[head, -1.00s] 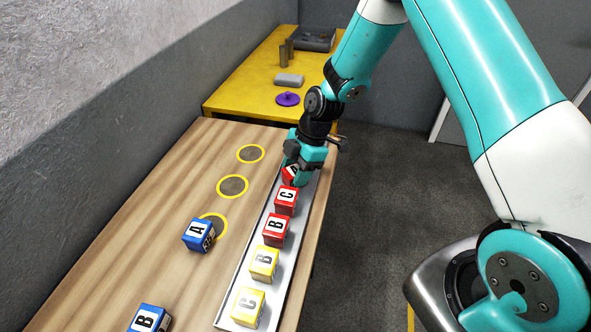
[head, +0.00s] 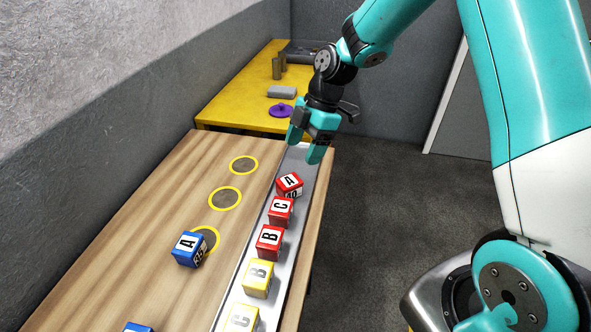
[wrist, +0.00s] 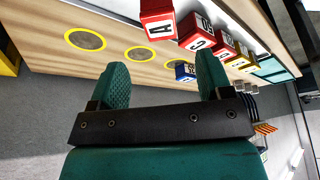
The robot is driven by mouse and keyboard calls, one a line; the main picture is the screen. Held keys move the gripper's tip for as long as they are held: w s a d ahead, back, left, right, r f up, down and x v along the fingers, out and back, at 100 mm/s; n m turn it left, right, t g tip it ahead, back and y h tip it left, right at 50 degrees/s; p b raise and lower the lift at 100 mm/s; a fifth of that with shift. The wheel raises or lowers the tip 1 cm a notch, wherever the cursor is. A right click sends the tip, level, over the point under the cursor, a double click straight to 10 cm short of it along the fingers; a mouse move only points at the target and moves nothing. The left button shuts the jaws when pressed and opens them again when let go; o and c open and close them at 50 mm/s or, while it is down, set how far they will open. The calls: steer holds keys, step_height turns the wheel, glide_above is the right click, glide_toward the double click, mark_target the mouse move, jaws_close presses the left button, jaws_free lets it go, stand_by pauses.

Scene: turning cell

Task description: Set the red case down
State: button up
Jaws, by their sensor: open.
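Red cases lettered A (head: 289,185), C (head: 280,210) and B (head: 270,241) stand in a row on the metal tray (head: 301,163). Red case A is at the far end of the row and sits turned at an angle to the others. My gripper (head: 307,147) is above the tray's far end, beyond and above red case A, with nothing between its fingers. In the wrist view my gripper (wrist: 163,82) shows its two fingers spread wide, and red case A (wrist: 158,22) is past them, apart from both.
Yellow cases B (head: 258,279) and C (head: 240,318) stand nearer on the tray. Blue case A (head: 188,249) overlaps the nearest yellow ring (head: 212,236); two farther rings are empty. A yellow table (head: 222,113) behind holds a purple lidded thing (head: 282,110) and grey blocks.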

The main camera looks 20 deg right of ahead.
steer(key=s+a+r+m, duration=0.6)
steer(key=s+r, duration=0.5)
steer(key=s+a+r+m, duration=0.2)
steer(key=s+m, duration=0.4)
steer(key=s, duration=0.8)
steer(key=shift+s+a+r+m+t, duration=0.2)
steer(key=shift+r+m+t, duration=0.1)
steer(key=shift+r+m, duration=0.1)
